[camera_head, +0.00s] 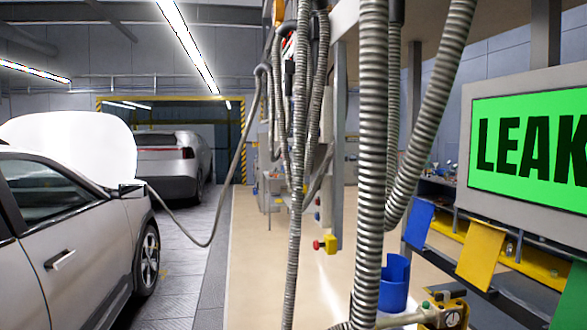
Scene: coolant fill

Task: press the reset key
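I cannot make out a key marked reset in this view. A screen (530,146) in a grey housing at the right shows large black letters "LEAK" on green, cut off by the picture's right edge. A small yellow box (330,243) with a red button (317,245) on its left side hangs on a post near the middle. A brass-coloured fitting (450,311) with green and dark knobs shows at the bottom, partly cut off. My gripper is not in view, so its state does not show.
Ribbed grey hoses (372,150) hang across the middle and block part of the view. A grey car (85,235) with its hood up stands at the left, a hose (215,215) running to it. A blue bin (395,280) stands behind the hoses. The beige floor (262,260) is clear.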

